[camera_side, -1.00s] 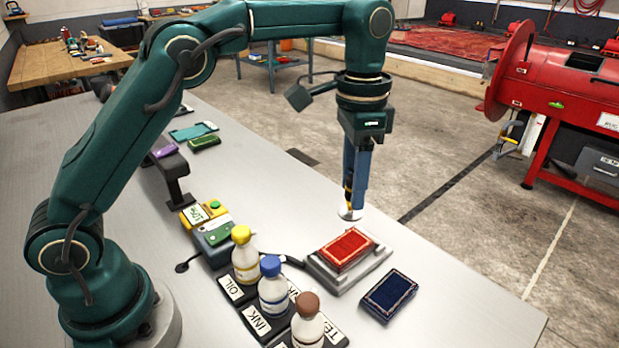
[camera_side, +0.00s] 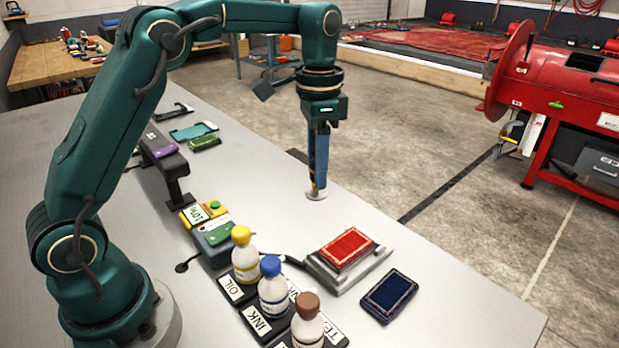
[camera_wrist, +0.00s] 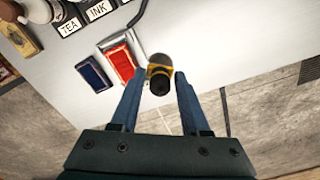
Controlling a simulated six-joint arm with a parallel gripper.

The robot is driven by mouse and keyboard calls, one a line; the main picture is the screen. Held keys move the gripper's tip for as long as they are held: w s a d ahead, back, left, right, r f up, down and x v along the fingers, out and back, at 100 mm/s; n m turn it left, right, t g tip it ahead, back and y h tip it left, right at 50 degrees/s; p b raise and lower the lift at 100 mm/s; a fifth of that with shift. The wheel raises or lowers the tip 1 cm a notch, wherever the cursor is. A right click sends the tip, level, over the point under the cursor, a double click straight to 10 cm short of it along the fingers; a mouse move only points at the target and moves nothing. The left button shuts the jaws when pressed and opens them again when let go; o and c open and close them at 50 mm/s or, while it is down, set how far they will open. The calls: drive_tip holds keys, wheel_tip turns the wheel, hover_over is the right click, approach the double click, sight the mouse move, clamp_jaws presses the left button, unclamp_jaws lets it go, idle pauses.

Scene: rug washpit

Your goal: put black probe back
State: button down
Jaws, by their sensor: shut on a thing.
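My gripper (camera_side: 318,180) is shut on a black probe (camera_wrist: 160,86) with a yellow collar, held pointing down between the blue fingers. In the side view the probe's pale round foot (camera_side: 316,194) shows under the fingertips, over the far edge area of the grey table (camera_side: 450,310). I cannot tell whether it touches the surface. A dark raised stand (camera_side: 163,160) with a purple piece (camera_side: 166,152) on it is to the left of my gripper, apart from it.
A red rug sample (camera_side: 345,248) lies on a grey plate (camera_side: 375,268), beside a blue one (camera_side: 390,295). Bottles with yellow (camera_side: 245,256), blue (camera_side: 272,288) and brown (camera_side: 307,322) caps stand in front. A yellow-and-grey device (camera_side: 212,232) sits behind them. Table between stand and gripper is clear.

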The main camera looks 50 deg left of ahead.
drive_tip(key=s+a+n, duration=0.3)
drive_tip(key=s+a, duration=0.1)
drive_tip(key=a, duration=0.6)
drive_tip(key=s+a+n, duration=0.4)
drive_tip(key=a, duration=0.6)
drive_tip(key=shift+w+d+f, duration=1.25)
drive_tip(key=shift+w+f, duration=0.05)
drive_tip(key=shift+f, duration=0.4)
drive_tip(key=shift+w+d+f, duration=1.2)
drive_tip(key=shift+w+f, duration=0.15)
drive_tip(key=shift+f, duration=0.3)
drive_tip(key=shift+w+d+f, duration=1.25)
drive_tip(key=shift+w+f, duration=0.05)
drive_tip(key=shift+f, duration=0.4)
drive_tip(key=shift+f, duration=0.15)
drive_tip(key=shift+c, duration=1.9)
unclamp_jaws()
